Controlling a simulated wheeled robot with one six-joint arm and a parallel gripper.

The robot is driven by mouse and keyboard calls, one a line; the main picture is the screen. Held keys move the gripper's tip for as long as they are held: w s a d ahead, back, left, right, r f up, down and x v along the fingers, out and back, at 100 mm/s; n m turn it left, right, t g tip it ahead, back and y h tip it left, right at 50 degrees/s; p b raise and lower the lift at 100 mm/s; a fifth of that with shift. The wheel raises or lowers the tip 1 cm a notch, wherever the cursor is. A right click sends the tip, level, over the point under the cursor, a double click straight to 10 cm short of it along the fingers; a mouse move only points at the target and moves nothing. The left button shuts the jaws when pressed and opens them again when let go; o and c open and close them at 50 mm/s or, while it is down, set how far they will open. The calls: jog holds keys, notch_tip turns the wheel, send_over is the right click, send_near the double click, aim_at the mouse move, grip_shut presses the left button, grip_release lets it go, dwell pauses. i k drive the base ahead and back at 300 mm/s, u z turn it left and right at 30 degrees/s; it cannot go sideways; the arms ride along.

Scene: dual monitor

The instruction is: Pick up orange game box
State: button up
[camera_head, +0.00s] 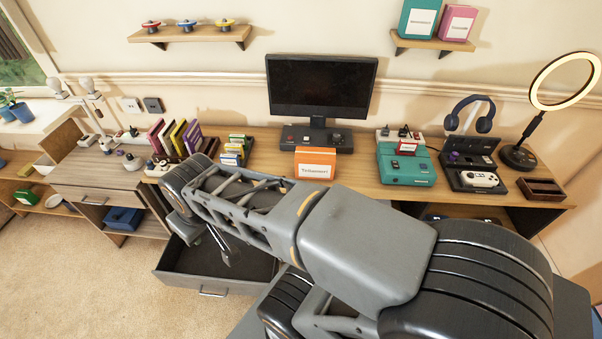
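The orange game box (315,178) stands upright on the desk in front of the monitor's base. Its front carries a white label with dark lettering. My arm reaches from the lower right toward the upper left, passing just in front of and below the box. Its wrist bends down at the left, and what looks like part of my gripper (229,253) shows small and dark over the open drawer. My gripper is apart from the orange box. Most of it is hidden behind my arm, so I cannot tell whether it is open or shut.
A monitor (321,86) and a black console (316,137) stand behind the box. A teal console (405,166) is to its right; small game cases (234,151) and upright books (175,137) are to its left. An open drawer (215,282) juts out below the desk.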

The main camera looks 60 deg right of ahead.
aim_at(310, 163)
jog(key=z, duration=1.85)
jog(key=k, duration=0.5)
jog(key=z, duration=1.45)
jog(key=i, duration=1.35)
jog(key=u, duration=2.5)
